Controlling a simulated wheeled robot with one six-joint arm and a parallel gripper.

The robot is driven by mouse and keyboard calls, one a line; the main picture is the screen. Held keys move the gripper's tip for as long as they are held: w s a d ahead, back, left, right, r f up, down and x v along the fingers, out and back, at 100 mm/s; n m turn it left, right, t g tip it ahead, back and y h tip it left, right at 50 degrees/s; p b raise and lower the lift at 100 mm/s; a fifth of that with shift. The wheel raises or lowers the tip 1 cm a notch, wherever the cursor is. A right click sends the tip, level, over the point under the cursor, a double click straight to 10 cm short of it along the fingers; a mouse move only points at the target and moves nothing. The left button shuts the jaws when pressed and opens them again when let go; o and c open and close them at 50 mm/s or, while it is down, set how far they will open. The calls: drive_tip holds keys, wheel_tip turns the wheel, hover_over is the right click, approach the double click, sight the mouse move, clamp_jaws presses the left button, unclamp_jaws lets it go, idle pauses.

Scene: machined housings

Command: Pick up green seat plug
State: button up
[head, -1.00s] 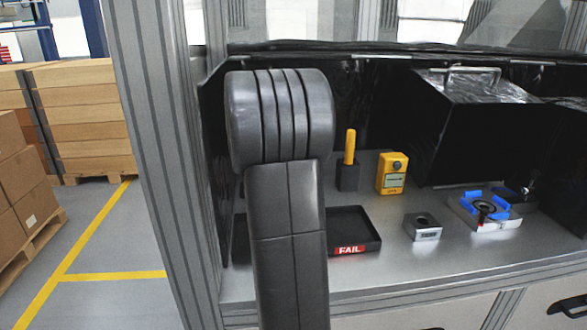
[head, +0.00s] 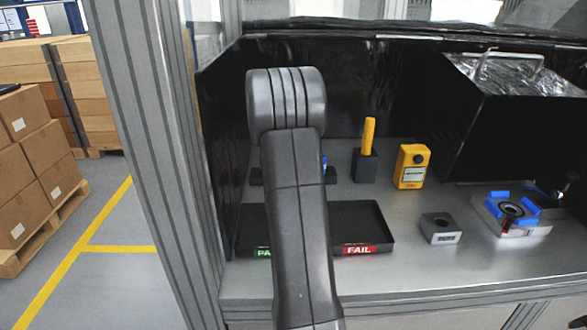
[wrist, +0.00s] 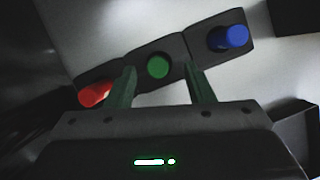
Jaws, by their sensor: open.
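The green seat plug (wrist: 158,67) stands in the middle of a dark holder (wrist: 180,48) in the wrist view. A red plug (wrist: 95,94) is to its left and a blue plug (wrist: 232,36) to its right. My gripper (wrist: 162,78) is open, one finger on each side of the green plug in the picture. I cannot tell whether the fingertips are level with it. In the head view my arm hides the green plug and my gripper; only a bit of the blue plug (head: 324,163) and the holder's ends show.
PASS and FAIL trays (head: 362,229) lie in front of the holder. A yellow-handled tool in a black block (head: 365,165), a yellow device (head: 412,166), a grey block (head: 440,228) and a fixture with blue clamps (head: 512,212) stand to the right. Black walls enclose the bench.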

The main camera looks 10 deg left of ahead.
drive_tip(key=shift+p+x, duration=0.7)
drive_tip(key=shift+x, duration=1.95)
drive_tip(key=shift+a, duration=0.15)
clamp_jaws()
